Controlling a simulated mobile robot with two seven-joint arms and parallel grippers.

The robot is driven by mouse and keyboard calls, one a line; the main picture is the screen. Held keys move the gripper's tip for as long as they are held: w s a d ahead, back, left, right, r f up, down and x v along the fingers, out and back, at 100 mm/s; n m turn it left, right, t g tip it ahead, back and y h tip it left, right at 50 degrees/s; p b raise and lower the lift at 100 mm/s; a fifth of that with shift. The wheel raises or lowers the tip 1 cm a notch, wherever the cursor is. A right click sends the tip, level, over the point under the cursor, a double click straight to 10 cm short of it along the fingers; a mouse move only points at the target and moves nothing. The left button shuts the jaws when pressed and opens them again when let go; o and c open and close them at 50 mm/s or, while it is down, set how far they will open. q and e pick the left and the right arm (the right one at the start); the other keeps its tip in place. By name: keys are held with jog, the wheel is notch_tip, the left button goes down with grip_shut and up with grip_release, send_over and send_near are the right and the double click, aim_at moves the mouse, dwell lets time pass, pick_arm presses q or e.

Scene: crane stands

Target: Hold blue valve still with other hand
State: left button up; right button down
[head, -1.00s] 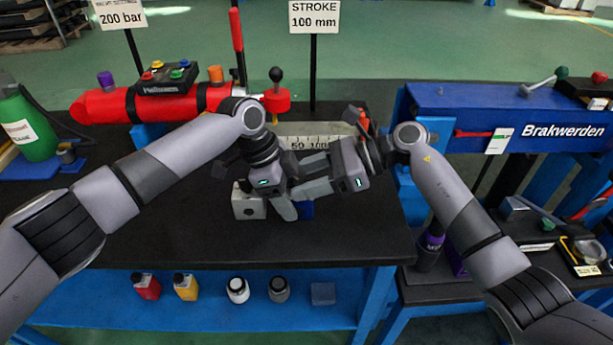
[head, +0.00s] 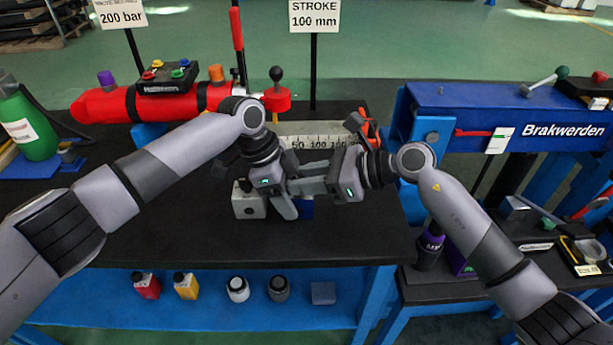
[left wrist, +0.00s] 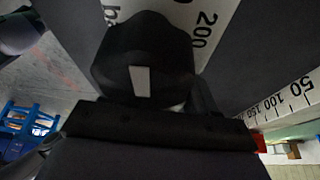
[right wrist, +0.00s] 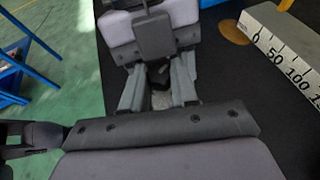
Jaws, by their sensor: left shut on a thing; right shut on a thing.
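My left gripper (head: 284,207) reaches down from the left arm over the black table. It is shut, but its own body hides what it grips in the head view. In the left wrist view a black knob (left wrist: 143,68) with a white mark fills the space just ahead. My right gripper (head: 300,186) points left, with its fingers close to the left gripper. In the right wrist view its fingers (right wrist: 160,95) are spread around a small, dark, unclear thing. A blue block (head: 306,209) shows under the grippers; I cannot tell whether it is the blue valve.
A white block (head: 248,204) stands left of the left gripper. A ruler (head: 318,141) lies behind both grippers. A red cylinder (head: 103,105) is at the back left, and a blue Brakwerden beam (head: 470,105) is at the right. The table's front left is clear.

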jog(key=shift+d+m+t+h, duration=0.1)
jog(key=shift+m+t+h, duration=0.2)
jog(key=shift+m+t, duration=0.45)
jog(key=c, duration=0.9)
grip_release()
jog(key=shift+o, duration=0.2)
jog(key=shift+n, duration=0.25)
